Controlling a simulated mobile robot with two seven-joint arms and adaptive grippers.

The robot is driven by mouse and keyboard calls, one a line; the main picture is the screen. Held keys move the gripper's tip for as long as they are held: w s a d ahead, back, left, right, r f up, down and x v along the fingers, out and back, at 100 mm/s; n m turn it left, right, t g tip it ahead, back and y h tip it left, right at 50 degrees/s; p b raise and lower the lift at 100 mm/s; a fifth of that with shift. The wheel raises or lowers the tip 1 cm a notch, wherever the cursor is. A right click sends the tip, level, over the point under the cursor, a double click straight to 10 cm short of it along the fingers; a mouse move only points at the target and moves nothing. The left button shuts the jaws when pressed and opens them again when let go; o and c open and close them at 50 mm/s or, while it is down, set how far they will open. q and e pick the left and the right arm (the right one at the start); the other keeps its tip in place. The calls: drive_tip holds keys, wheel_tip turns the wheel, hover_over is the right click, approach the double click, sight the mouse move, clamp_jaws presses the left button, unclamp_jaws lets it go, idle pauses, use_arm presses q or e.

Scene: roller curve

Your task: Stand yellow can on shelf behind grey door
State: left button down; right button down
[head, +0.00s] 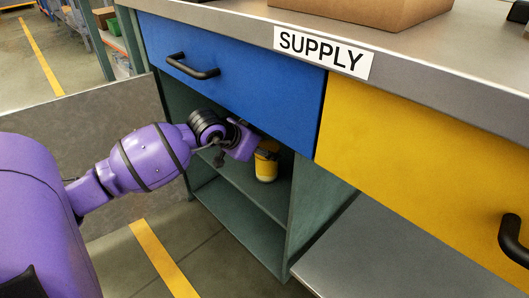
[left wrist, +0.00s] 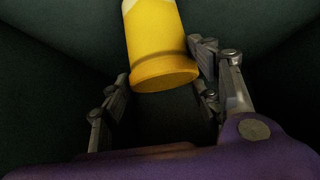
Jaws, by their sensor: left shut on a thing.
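The yellow can (head: 266,168) is inside the open cabinet compartment under the blue drawer, upright and at the shelf (head: 228,173). I cannot tell whether its base touches the shelf. My left gripper (head: 257,148) reaches into the compartment and is shut on the can, hiding part of its upper side. In the left wrist view the can (left wrist: 160,45) shows between the two fingers of the gripper (left wrist: 162,72). The grey door (head: 85,125) stands swung open to the left of the compartment. My right gripper is not in view.
The blue drawer (head: 235,65) is shut just above my left gripper. A yellow drawer (head: 410,150) is to its right. A "SUPPLY" label (head: 322,50) and a cardboard box (head: 365,10) are at the countertop. The compartment's side wall (head: 305,205) stands right of the can.

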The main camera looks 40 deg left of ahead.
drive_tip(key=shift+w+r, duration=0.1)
use_arm(q)
drive_tip(key=c, duration=0.9)
unclamp_jaws()
drive_tip(key=o, duration=0.3)
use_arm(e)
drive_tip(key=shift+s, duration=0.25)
use_arm(q)
drive_tip(key=p+v, duration=0.1)
drive_tip(key=v, duration=0.2)
drive_tip(key=shift+a+r+p, duration=0.1)
drive_tip(key=shift+p, duration=0.2)
drive_tip(key=s+p, duration=0.1)
drive_tip(key=s, duration=0.3)
drive_tip(key=s+p, duration=0.1)
drive_tip(key=s, duration=0.3)
drive_tip(key=s+p, duration=0.2)
drive_tip(key=s, duration=0.2)
drive_tip(key=shift+a, duration=0.35)
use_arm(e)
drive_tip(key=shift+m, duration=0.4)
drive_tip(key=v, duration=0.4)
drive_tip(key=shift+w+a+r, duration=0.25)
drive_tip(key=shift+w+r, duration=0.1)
